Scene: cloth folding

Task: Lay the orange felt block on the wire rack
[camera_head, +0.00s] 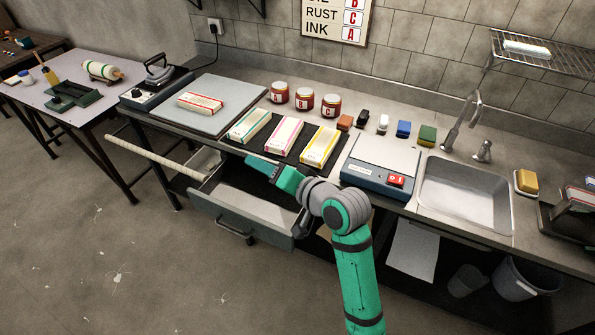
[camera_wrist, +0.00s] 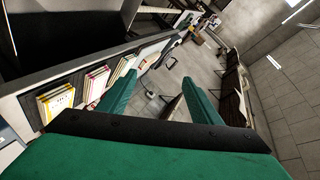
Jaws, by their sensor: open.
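The orange felt block (camera_head: 345,122) stands on the counter at the left end of a row of small blocks, below the tiled wall. The wire rack (camera_head: 556,56) is fixed on the wall at the upper right, with a white item (camera_head: 527,47) lying on it. My gripper (camera_head: 256,163) is over the open drawer, in front of the striped packets and well to the left of the block. In the wrist view its two green fingers (camera_wrist: 160,92) are spread with nothing between them. The orange block cannot be made out in the wrist view.
Black, white, blue and green blocks (camera_head: 403,129) stand right of the orange one. Three jars (camera_head: 304,100) are behind the packets (camera_head: 285,134). A scale-like device (camera_head: 382,160), sink (camera_head: 470,192) and tap (camera_head: 463,120) lie towards the rack. The drawer (camera_head: 235,219) juts out.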

